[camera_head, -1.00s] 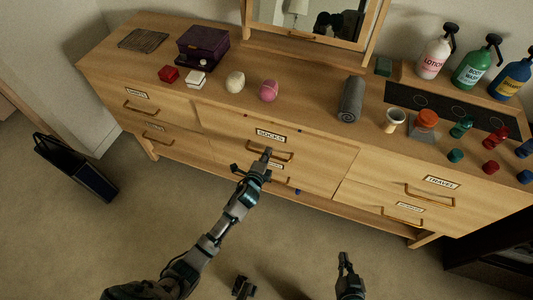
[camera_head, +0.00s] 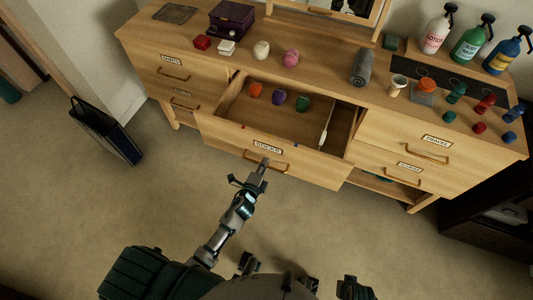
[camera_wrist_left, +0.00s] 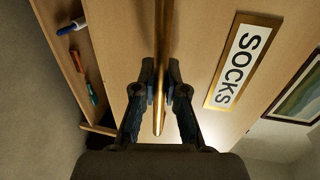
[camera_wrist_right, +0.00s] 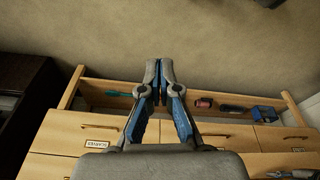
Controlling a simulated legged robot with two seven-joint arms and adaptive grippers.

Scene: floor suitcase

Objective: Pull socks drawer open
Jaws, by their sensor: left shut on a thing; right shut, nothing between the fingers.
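The socks drawer (camera_head: 230,133) stands well out from the wooden dresser in the head view. Its front bears a SOCKS label, which is also large in the left wrist view (camera_wrist_left: 237,62). Inside lie an orange ball (camera_head: 256,89), a purple ball (camera_head: 279,97), a green ball (camera_head: 302,103) and a white stick-like thing (camera_head: 326,125). My left gripper (camera_head: 263,166) is at the drawer's brass handle (camera_head: 281,166); in the left wrist view its fingers (camera_wrist_left: 159,92) are shut on the handle bar. My right gripper (camera_wrist_right: 158,92) is shut and empty, away from the drawer.
Bottles (camera_head: 474,45), small caps, a grey roll (camera_head: 361,67) and a purple box (camera_head: 231,19) stand on the dresser top. A dark bag (camera_head: 107,132) stands on the floor at left. A dark cabinet (camera_head: 487,195) is at right. Floor before the drawer is clear.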

